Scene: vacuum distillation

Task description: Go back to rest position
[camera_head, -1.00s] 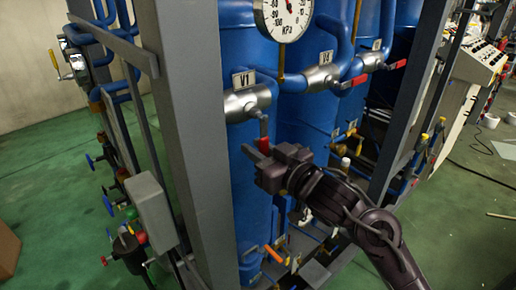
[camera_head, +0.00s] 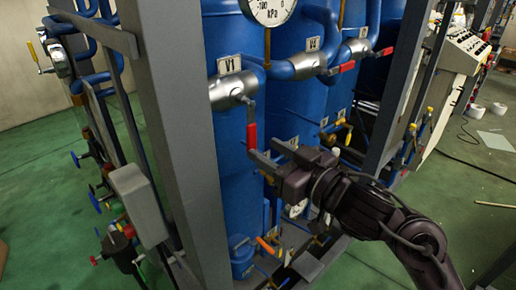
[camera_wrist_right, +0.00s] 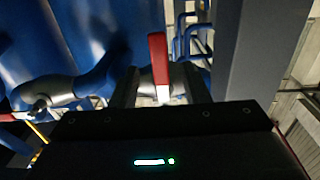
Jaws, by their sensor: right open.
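The handle hangs down from the silver V1 valve (camera_head: 233,91) on the blue column. In the right wrist view the red handle (camera_wrist_right: 159,66) shows between the two fingers of the gripper (camera_wrist_right: 158,88), with no finger visibly closed on it. Whether a finger touches it I cannot tell. My left gripper is not in view.
A grey frame post (camera_head: 178,120) stands left of the column. The V2 valve's red handle (camera_head: 341,68) and a pressure gauge (camera_head: 268,8) are above and near. Green floor (camera_head: 455,215) is open at the right.

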